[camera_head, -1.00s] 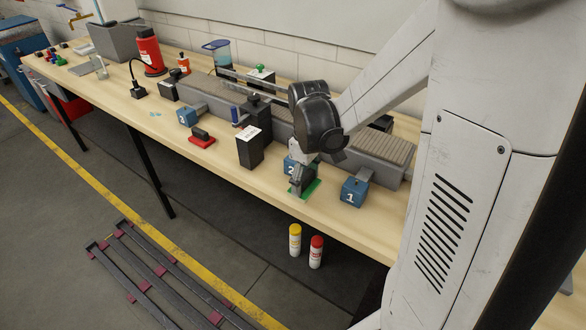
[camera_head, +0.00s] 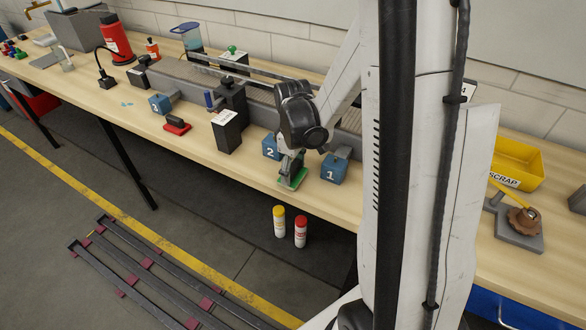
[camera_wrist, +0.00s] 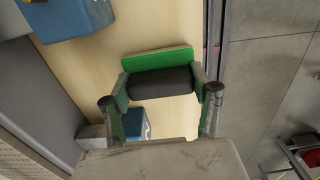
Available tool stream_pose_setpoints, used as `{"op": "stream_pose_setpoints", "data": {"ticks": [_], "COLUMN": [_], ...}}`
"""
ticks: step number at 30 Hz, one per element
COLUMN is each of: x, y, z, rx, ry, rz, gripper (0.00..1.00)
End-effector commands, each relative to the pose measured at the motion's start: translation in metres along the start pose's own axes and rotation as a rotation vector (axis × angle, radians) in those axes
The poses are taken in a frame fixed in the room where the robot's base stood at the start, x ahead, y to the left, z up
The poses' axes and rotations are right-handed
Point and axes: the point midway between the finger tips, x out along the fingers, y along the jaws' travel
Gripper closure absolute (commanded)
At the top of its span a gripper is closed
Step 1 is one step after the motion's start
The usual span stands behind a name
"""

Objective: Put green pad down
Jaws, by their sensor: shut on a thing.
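The green pad (camera_head: 293,183) is at the front part of the workbench, between the blue blocks marked 2 and 1. My gripper (camera_head: 290,166) is above it, pointing down. In the wrist view the green pad (camera_wrist: 158,58) has a black handle (camera_wrist: 160,84) across it, and my gripper (camera_wrist: 160,88) has one finger at each end of that handle, shut on it. The pad is on or very close to the bench top; I cannot tell whether it touches. Part of it is hidden by the handle and the fingers.
Block 2 (camera_head: 271,147) is just behind the pad and block 1 (camera_head: 334,168) is to its right. A red pad (camera_head: 177,125) and a black box (camera_head: 227,130) stand to the left. The bench's front edge is close.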

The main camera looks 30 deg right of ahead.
Motion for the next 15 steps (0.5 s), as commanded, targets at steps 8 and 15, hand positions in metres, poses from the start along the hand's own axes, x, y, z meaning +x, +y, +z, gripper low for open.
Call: {"op": "stream_pose_setpoints", "data": {"ticks": [8, 15], "x": [0.0029, 0.0027], "y": [0.0, 0.0], "z": [0.0, -0.0001], "rx": [0.0, 0.0], "ry": [0.0, 0.0], "rz": [0.0, 0.0], "gripper": [0.28, 0.23]}}
